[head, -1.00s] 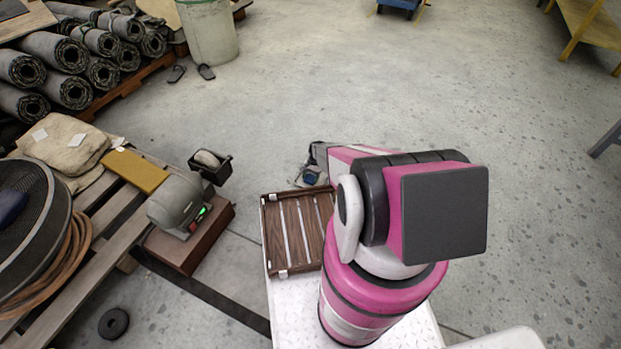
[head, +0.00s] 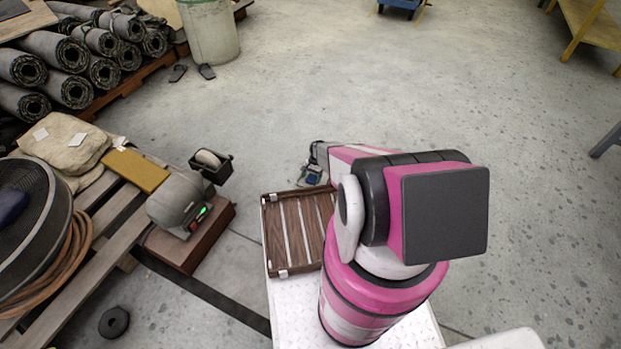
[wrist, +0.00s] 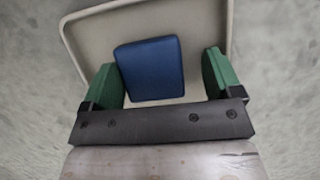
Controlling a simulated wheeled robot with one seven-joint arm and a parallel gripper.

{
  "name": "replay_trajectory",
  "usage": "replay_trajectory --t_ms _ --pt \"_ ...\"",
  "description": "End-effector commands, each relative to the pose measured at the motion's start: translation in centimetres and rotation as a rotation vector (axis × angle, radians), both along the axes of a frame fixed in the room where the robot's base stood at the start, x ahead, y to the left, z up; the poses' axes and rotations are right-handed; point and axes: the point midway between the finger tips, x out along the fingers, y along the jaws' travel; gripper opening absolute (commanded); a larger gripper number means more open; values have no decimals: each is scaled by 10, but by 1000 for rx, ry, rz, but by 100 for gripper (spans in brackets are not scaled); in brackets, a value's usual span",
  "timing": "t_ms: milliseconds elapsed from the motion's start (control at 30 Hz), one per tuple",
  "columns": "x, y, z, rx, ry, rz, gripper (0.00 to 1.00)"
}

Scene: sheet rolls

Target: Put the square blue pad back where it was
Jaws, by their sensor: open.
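The square blue pad (wrist: 151,68) lies flat in a shallow beige tray (wrist: 203,17) in the wrist view, turned slightly. My gripper (wrist: 162,78) is open, with one green finger to the left of the pad and one to the right. The left finger is close to the pad; a wider gap shows on the right. I cannot tell how high the fingers are above the tray. In the head view, my gripper (head: 313,174) is small beyond my arm, with a bit of blue at it; my arm hides much of that spot.
A brown slatted wooden tray (head: 299,235) sits left of my arm. A grey device with a green light (head: 180,203) stands on a brown box further left. A pallet (head: 75,270) with a coil and sacks is at the left. Open floor (head: 420,90) lies ahead and right.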

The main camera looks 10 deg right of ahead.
Motion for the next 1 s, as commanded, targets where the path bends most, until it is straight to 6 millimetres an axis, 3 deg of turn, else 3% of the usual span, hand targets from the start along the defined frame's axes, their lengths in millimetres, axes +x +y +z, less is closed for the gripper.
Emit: replay_trajectory --t_ms 400,767,867,1000 --pt "25 -20 84 1 -3 -2 89" --pt "28 -25 125 0 -9 11 89" --pt "14 -22 162 -5 -36 47 89" --pt "-20 -15 244 -20 -102 142 89"
